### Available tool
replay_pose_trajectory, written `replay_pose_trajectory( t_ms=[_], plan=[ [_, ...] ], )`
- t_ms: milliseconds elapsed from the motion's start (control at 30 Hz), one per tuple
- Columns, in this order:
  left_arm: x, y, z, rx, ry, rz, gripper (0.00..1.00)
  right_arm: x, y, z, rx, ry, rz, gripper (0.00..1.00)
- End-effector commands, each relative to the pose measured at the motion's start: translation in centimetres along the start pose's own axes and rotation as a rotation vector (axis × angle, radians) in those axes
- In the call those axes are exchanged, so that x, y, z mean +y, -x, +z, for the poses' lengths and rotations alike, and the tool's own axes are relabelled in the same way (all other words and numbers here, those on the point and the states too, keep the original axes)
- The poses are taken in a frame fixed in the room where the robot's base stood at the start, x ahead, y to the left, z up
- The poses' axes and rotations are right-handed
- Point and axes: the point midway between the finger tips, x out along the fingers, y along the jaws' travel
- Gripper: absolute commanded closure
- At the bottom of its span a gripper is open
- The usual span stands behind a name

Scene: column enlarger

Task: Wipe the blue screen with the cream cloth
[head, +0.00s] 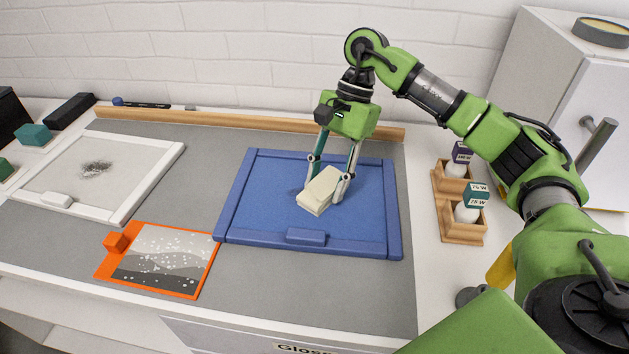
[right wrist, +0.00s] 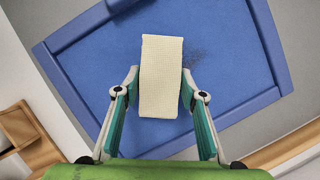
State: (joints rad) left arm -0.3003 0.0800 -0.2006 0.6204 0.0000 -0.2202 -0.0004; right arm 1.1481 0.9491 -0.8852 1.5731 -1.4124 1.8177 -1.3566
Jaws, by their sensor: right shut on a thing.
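The blue screen (head: 255,205) lies flat on the grey mat, a blue panel inside a raised blue frame; it fills much of the right wrist view (right wrist: 100,60). My right gripper (head: 326,190) points down over the screen's middle, shut on the folded cream cloth (head: 317,196). In the right wrist view the cloth (right wrist: 161,75) sits between the two fingertips (right wrist: 161,92). Whether the cloth touches the screen I cannot tell for sure. A dark smudge (right wrist: 196,58) shows on the blue surface beside the cloth in the right wrist view. My left gripper does not show.
A white-framed screen (head: 150,165) with a dark grey patch lies at the left. An orange-framed picture (head: 160,260) lies in front, beside the blue screen. A wooden rail (head: 240,122) runs along the back. Wooden holders (head: 463,232) with bulbs and boxes stand at the right.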

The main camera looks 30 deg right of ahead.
Motion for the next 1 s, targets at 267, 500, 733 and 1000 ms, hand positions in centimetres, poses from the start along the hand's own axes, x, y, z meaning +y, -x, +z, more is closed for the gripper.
replay_pose_trajectory(
  t_ms=[267,500,733,1000],
  plan=[
    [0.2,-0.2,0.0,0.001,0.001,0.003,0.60,0.6,0.0,-0.3,0.001,0.000,0.003,0.80],
    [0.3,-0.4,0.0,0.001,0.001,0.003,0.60,0.8,0.0,-0.5,0.001,-0.001,0.003,0.80],
    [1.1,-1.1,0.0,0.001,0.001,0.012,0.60,2.5,0.4,-1.6,0.002,-0.003,0.002,0.80],
    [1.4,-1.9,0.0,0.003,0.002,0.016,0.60,4.5,0.8,-2.8,0.002,-0.002,0.003,0.80]
  ],
)
